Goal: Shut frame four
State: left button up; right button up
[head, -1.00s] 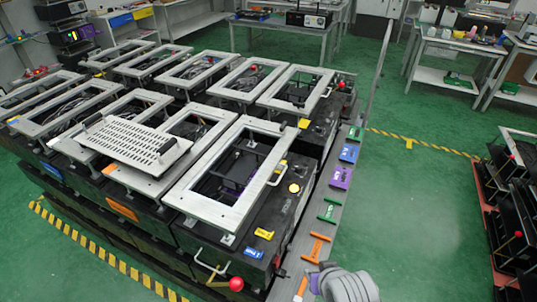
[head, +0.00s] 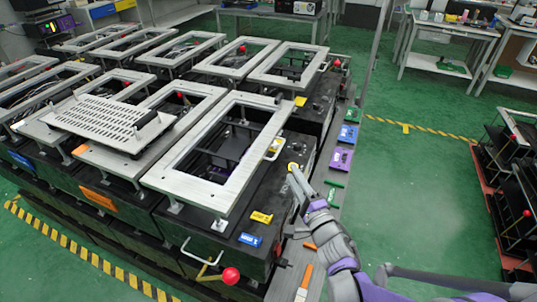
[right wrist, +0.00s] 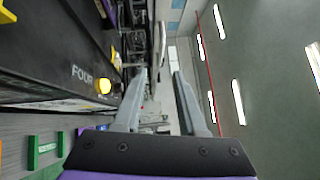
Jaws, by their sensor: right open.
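The grey metal frame (head: 232,185) nearest my right arm stands raised on short posts above a black box (head: 275,215). The box side reads FOUR in the right wrist view (right wrist: 82,73). A silver handle (head: 275,150) sits on the frame's right edge. A round yellow button (right wrist: 104,86) shows on the box in the right wrist view. A red-ball lever (head: 231,275) is at the box's front end. My right gripper (head: 294,175) is open and empty beside the box's right side, by the button; its fingers (right wrist: 158,90) are apart. My left gripper is not in view.
Other frames on black boxes fill the left and back. A perforated plate (head: 105,122) lies on the neighbouring frame. Purple (head: 341,159) and blue (head: 348,134) parts lie on the ledge along the boxes.

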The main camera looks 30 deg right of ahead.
aim_at(279, 149)
jog(key=w, duration=0.3)
jog(key=w+r, duration=0.1)
jog(key=w, duration=0.3)
jog(key=w+d, duration=0.1)
jog(key=w, duration=0.2)
jog(key=shift+w+r, duration=0.2)
jog(key=shift+w, duration=0.15)
jog(key=shift+c, duration=0.2)
grip_shut()
dwell(0.8)
